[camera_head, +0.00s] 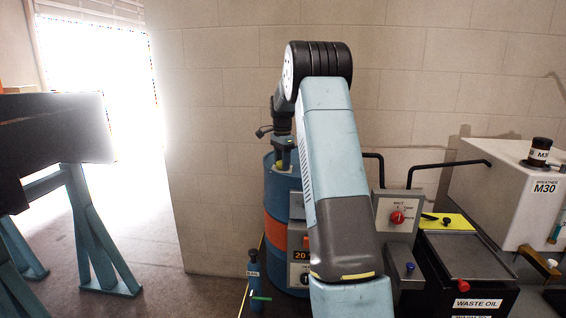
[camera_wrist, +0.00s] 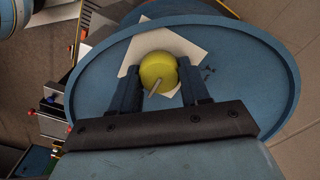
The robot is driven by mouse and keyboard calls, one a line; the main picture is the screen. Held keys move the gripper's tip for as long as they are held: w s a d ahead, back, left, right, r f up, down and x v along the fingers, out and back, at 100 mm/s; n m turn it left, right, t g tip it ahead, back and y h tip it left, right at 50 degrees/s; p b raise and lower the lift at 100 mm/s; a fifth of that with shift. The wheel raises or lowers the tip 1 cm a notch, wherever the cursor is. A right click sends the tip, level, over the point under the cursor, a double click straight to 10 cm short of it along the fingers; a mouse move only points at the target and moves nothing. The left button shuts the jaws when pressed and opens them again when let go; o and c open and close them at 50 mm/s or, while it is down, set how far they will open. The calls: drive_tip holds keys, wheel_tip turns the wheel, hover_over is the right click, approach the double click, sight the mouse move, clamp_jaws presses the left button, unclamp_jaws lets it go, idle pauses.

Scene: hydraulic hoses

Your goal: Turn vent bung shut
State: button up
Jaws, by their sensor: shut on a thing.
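The vent bung is a round yellow knob with a short pale pin, seen in the wrist view (camera_wrist: 158,70) on the blue drum lid (camera_wrist: 255,70). A white diamond-shaped label (camera_wrist: 190,48) lies around it on the lid. My gripper (camera_wrist: 160,82) is shut on the bung, one dark finger on each side. In the head view the blue drum (camera_head: 283,190) with its orange band stands behind my arm. My gripper (camera_head: 284,160) is over the drum top there, and the bung is largely hidden.
Right of the drum stand a grey switch box with a red knob (camera_head: 397,217), a black waste oil tray (camera_head: 465,260) and a white M30 tank (camera_head: 505,195). A small dark blue bottle (camera_head: 253,267) stands at the drum's left. A brick wall is close behind.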

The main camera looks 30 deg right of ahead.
drive_tip(key=shift+d, duration=0.15)
drive_tip(key=shift+c, duration=0.8)
drive_tip(key=n, duration=0.8)
drive_tip(key=shift+n, duration=0.3)
drive_tip(key=n, duration=0.4)
drive_tip(key=shift+a+f, duration=0.1)
drive_tip(key=shift+a, duration=0.1)
drive_tip(key=n, duration=0.5)
drive_tip(key=shift+a+n, duration=0.1)
drive_tip(key=shift+n, duration=0.2)
